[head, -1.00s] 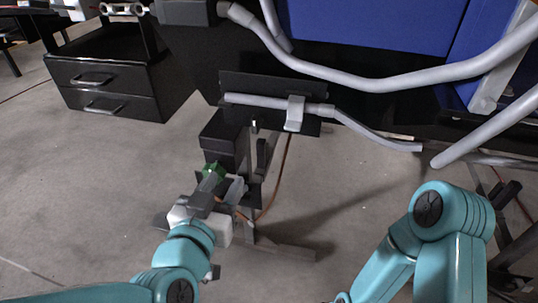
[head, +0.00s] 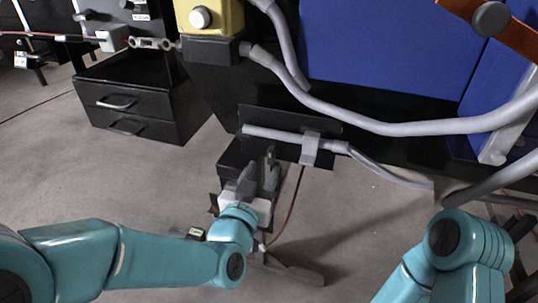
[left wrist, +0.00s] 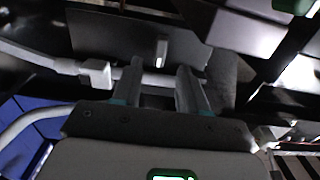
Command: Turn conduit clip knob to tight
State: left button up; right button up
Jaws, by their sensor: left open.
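A grey conduit (head: 275,134) runs across a black plate (head: 262,113) and carries a light grey clip (head: 310,150). In the left wrist view the clip (left wrist: 95,72) is left of my fingers. A small pale upright peg (left wrist: 161,50) stands out against the plate (left wrist: 120,40), in line with the gap between the fingers; I cannot tell whether it is the knob. My left gripper (head: 261,162) is open and empty, just below the plate in the head view; the left wrist view shows both fingers (left wrist: 160,70) apart. My right gripper is out of frame.
Thick grey pipes (head: 390,127) cross in front of a blue panel (head: 375,50). A black drawer unit (head: 130,105) stands at the left, a yellow box (head: 212,18) above. The floor (head: 365,215) between the plate and my right arm is clear.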

aim_at(270, 158)
pick_arm(q)
jog(key=x, duration=0.5)
jog(key=shift+w+d, duration=0.1)
jog(key=shift+c, duration=0.3)
grip_shut()
